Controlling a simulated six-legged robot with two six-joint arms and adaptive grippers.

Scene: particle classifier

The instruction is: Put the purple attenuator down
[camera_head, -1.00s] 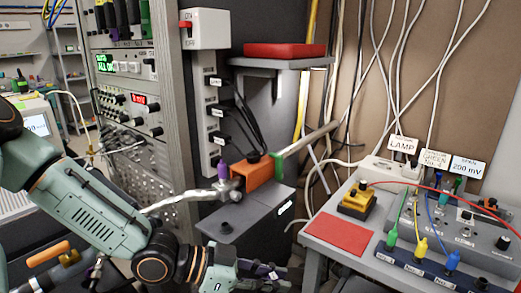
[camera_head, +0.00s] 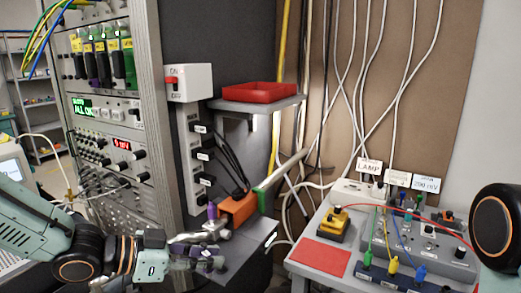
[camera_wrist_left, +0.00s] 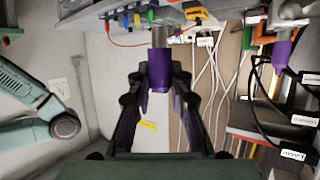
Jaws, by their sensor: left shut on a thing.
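The purple attenuator (camera_wrist_left: 159,70) is a short purple cylinder with a grey metal end, between the fingers of my left gripper (camera_wrist_left: 160,90) in the left wrist view. The gripper is shut on it. In the head view, my left gripper (camera_head: 205,253) is low, in front of the grey bench by the rack; I cannot clearly make out the held attenuator there. My right gripper is out of view.
A red tray (camera_head: 291,93) sits on the wall shelf and looks empty. A red mat (camera_head: 320,256) lies bare on the right-hand table, near a yellow box (camera_head: 333,222) and a control panel with coloured plugs (camera_head: 425,240). Cables hang behind. The instrument rack (camera_head: 105,130) stands left.

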